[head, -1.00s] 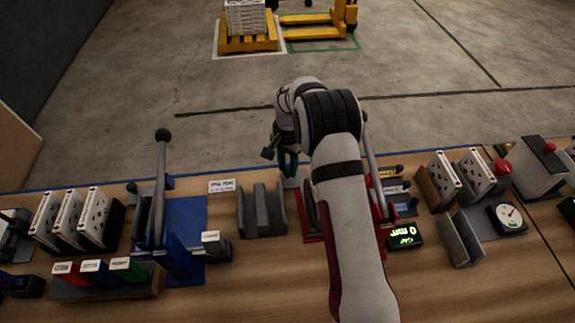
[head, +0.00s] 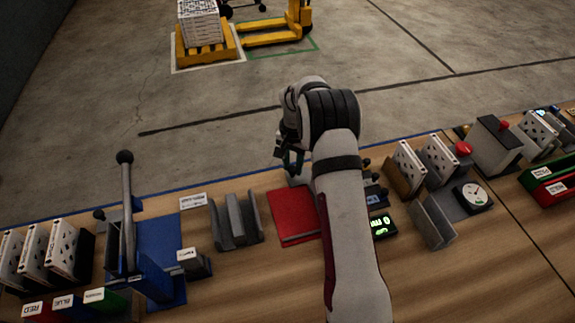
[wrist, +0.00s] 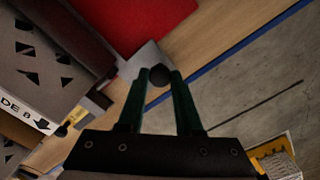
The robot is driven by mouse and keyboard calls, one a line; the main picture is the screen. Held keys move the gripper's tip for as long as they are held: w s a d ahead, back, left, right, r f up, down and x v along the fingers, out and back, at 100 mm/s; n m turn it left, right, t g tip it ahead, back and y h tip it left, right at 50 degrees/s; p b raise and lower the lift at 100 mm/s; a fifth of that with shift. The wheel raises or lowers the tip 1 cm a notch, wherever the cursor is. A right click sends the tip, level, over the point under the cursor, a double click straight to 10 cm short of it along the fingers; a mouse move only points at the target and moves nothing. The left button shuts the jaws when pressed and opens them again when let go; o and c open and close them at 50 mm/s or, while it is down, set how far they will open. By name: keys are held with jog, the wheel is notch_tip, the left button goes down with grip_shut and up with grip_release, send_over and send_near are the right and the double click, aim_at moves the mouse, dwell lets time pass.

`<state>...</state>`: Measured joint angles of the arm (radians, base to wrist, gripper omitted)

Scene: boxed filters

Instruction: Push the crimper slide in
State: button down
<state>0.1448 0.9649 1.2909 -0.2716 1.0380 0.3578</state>
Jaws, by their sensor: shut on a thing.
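In the wrist view, my gripper (wrist: 158,82) has its two green fingers shut on a round black knob (wrist: 159,75). The knob sits at the end of a light grey plate (wrist: 147,58) beside a red base (wrist: 140,22). A white box with triangular cut-outs (wrist: 40,70) stands at the left, beside a dark red part (wrist: 82,38). In the head view, my gripper (head: 287,164) is at the far edge of the bench, behind the red base (head: 297,217). My forearm hides most of the crimper there.
A grey slotted holder (head: 237,222) stands left of the red base. Further left is a blue press (head: 160,250) with a tall lever. To the right are a green display (head: 381,227), boxed filters (head: 410,163) and a dial gauge (head: 473,196). Open floor lies beyond the bench.

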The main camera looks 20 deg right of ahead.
jog(key=shift+d, duration=0.3)
jog(key=c, duration=0.9)
grip_release()
jog(key=o, duration=0.3)
jog(key=shift+a, duration=0.2)
jog(key=a, duration=1)
notch_tip(320, 180, up, 16)
jog(key=s+r, duration=0.2)
jog(key=s, duration=0.5)
jog(key=s+r+n, duration=0.1)
jog(key=s+r, duration=0.2)
jog(key=s, duration=0.3)
jog(key=s+r+n+y, duration=0.1)
jog(key=s+r, duration=0.1)
jog(key=s, duration=0.5)
jog(key=shift+s+r, duration=0.15)
jog(key=shift+s, duration=0.2)
